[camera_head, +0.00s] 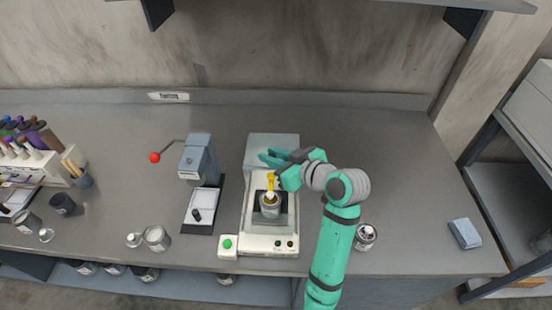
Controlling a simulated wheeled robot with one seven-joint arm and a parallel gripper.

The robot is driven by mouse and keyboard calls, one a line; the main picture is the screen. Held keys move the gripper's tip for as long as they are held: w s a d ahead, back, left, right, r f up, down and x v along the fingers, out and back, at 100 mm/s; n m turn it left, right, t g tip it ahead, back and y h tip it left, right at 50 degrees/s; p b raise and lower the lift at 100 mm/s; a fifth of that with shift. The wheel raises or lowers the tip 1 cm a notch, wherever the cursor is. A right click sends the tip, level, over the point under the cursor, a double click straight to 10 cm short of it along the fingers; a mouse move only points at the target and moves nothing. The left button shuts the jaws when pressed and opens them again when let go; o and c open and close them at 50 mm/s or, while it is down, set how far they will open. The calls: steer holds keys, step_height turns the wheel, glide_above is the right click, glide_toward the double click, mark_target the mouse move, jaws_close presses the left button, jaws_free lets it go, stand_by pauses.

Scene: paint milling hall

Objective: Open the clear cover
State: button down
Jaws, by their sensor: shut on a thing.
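A cream bench machine (268,242) stands in the middle of the bench, with a grey-green rear top (262,143). A grey can (270,205) sits in its dark bay below a yellow part (271,179). The clear cover is see-through and its edges are hard to make out; I cannot tell how far it is raised. My gripper (272,169) reaches in from the right over the upper part of the machine. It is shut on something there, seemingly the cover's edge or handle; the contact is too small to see.
A green button box (227,245) sits at the machine's front left. A grey stand with a white plate (200,206) is to the left. A small can (365,236) stands right of my arm. A grey block (464,233) lies farther right, with clear bench between.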

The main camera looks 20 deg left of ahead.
steer(key=c, duration=1.6)
jaws_free()
steer(key=v, duration=1.1)
